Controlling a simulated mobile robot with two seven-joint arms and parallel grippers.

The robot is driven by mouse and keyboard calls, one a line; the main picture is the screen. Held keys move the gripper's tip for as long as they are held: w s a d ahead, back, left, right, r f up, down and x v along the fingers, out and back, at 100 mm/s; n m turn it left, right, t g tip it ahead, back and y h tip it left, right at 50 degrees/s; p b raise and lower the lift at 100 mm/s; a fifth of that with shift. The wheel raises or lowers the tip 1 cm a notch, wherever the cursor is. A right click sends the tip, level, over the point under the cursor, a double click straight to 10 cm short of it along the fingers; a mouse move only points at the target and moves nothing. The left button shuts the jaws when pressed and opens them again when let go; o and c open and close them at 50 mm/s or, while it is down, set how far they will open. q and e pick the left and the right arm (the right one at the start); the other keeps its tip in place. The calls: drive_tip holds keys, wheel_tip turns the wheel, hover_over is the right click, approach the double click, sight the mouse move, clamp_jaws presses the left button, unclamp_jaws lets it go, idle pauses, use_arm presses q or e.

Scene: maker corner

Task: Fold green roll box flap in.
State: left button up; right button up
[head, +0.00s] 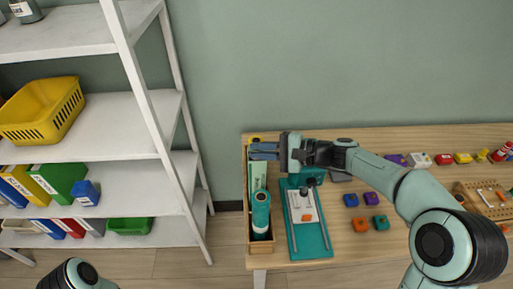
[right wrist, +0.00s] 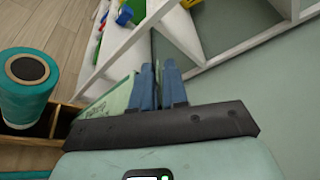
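The pale green roll box (head: 257,174) stands in a wooden tray at the left end of the table. In the right wrist view, its printed pale green face (right wrist: 108,100) shows just left of the fingers. My right gripper (head: 264,151) is over the far part of the box. My left gripper is out of view.
A teal spool (head: 261,212) stands in the wooden tray (head: 262,247), near the box. A teal press-like stand (head: 311,240) is right beside the tray. A white shelf (head: 150,110) rises to the left. The wall is behind the table.

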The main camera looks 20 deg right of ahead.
drive_tip(key=shift+w+a+f, duration=0.1)
drive_tip(key=shift+w+a, duration=0.2)
drive_tip(key=shift+a, duration=0.25)
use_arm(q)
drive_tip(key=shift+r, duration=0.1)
use_arm(e)
clamp_jaws()
drive_tip(key=b, duration=0.2)
drive_tip(key=f+b, duration=0.1)
drive_tip(key=shift+s+n+b, duration=0.25)
drive_tip(key=shift+n+b, duration=0.1)
drive_tip(key=shift+n, duration=0.05)
drive_tip(key=shift+r+t+b, duration=0.1)
drive_tip(key=shift+t+b, duration=0.2)
drive_tip(key=shift+b, duration=0.05)
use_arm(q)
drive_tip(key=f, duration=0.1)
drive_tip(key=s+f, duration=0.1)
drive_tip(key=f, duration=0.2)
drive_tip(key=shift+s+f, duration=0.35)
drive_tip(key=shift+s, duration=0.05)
use_arm(e)
drive_tip(key=shift+w, duration=0.1)
